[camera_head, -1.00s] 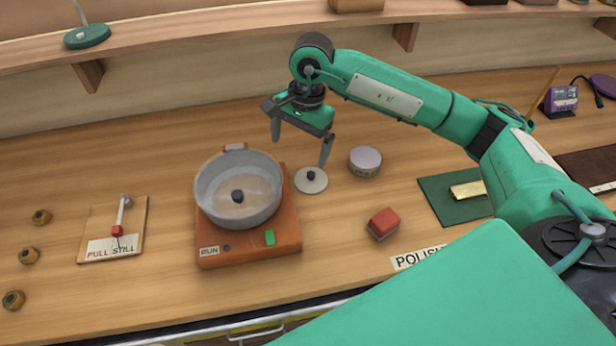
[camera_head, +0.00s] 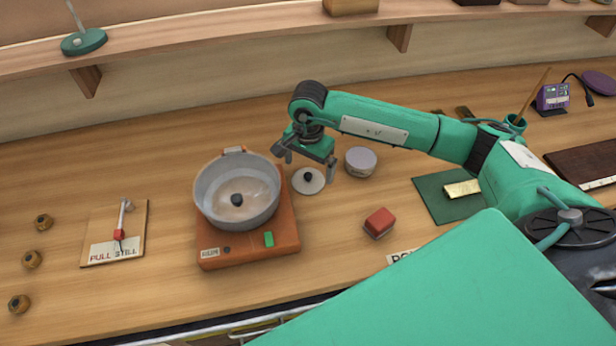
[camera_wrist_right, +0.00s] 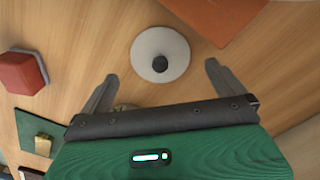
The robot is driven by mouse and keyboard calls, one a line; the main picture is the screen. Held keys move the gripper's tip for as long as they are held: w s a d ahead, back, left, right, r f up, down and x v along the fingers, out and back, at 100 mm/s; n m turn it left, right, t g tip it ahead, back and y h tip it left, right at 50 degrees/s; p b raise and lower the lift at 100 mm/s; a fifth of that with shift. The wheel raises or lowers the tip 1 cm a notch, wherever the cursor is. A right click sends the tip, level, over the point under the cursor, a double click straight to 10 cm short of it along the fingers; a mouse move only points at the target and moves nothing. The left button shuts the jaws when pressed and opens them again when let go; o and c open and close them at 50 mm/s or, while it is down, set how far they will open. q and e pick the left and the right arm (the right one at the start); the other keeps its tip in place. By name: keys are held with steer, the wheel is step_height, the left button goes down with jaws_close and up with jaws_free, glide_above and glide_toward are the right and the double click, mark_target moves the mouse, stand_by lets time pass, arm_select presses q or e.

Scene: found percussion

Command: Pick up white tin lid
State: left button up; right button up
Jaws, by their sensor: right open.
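The white tin lid (camera_head: 302,187) is a flat pale disc with a dark knob, lying on the wooden bench between the turntable and a round tin. My right gripper (camera_head: 309,167) is open and empty, low above the lid. In the right wrist view the lid (camera_wrist_right: 145,58) is in full sight, its knob roughly centred between the fingers of the open gripper (camera_wrist_right: 161,71) and a little beyond their tips. No contact between fingers and lid is visible. My left gripper is out of view.
A grey pan (camera_head: 205,195) sits on an orange turntable base (camera_head: 285,240) just left of the lid. A pale round tin (camera_head: 361,160) stands close on the right. A red block (camera_head: 379,220) and a green mat (camera_head: 432,200) lie farther right. Bench in front of the lid is clear.

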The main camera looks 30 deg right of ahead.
mark_target(308, 175)
steer(key=shift+f+p, duration=0.45)
steer(key=shift+f, duration=1.3)
steer(key=c, duration=1)
steer(key=shift+o, duration=0.2)
steer(key=shift+r, duration=0.15)
